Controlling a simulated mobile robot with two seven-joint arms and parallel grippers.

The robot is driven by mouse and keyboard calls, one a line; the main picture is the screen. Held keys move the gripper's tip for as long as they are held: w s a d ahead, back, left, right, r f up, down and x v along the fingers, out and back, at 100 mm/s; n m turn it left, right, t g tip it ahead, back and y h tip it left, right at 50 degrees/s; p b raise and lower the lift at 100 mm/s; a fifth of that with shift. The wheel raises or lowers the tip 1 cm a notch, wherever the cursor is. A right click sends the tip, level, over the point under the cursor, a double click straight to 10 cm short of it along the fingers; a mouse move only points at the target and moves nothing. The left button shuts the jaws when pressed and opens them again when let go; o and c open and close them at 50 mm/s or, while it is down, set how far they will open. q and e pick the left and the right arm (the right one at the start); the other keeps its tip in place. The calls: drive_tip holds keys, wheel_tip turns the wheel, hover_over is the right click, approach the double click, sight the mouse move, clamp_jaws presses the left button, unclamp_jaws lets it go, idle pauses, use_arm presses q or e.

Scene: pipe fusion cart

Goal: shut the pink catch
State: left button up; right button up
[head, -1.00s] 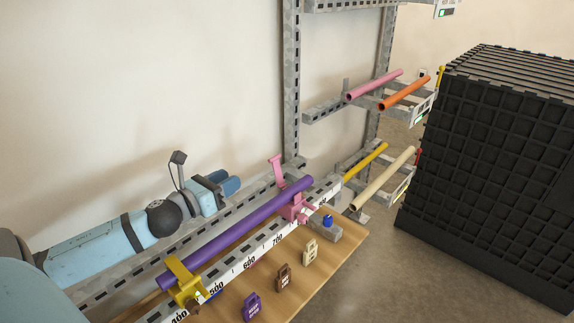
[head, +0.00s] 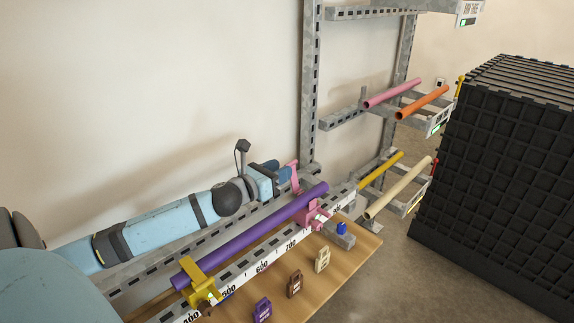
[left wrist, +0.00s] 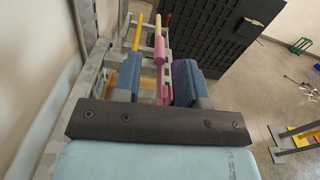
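The pink catch (head: 313,215) sits near the right end of the purple pipe (head: 255,235). Its pink lever (head: 294,177) stands up behind the pipe, swung away from the body. My left gripper (head: 275,174) is at the lever's left, behind the pipe. In the left wrist view its blue finger pads (left wrist: 157,82) are apart, and pink parts of the catch (left wrist: 161,50) show between and beyond them. I cannot tell whether a pad touches the lever. The gripper partly hides the lever's surroundings. My right gripper is in neither view.
A yellow catch (head: 200,282) lies over the pipe's left end. Purple, brown and cream tags (head: 295,284) lie on the wooden shelf (head: 335,265). A blue-topped block (head: 341,232) sits beside the pink catch. Racks with pipes (head: 392,93) stand behind; a black crate stack (head: 500,170) stands right.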

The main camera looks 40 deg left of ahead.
use_arm(q)
drive_tip(key=shift+w+d, duration=0.15)
drive_tip(key=shift+w, duration=1.4)
drive_tip(key=shift+c, duration=0.4)
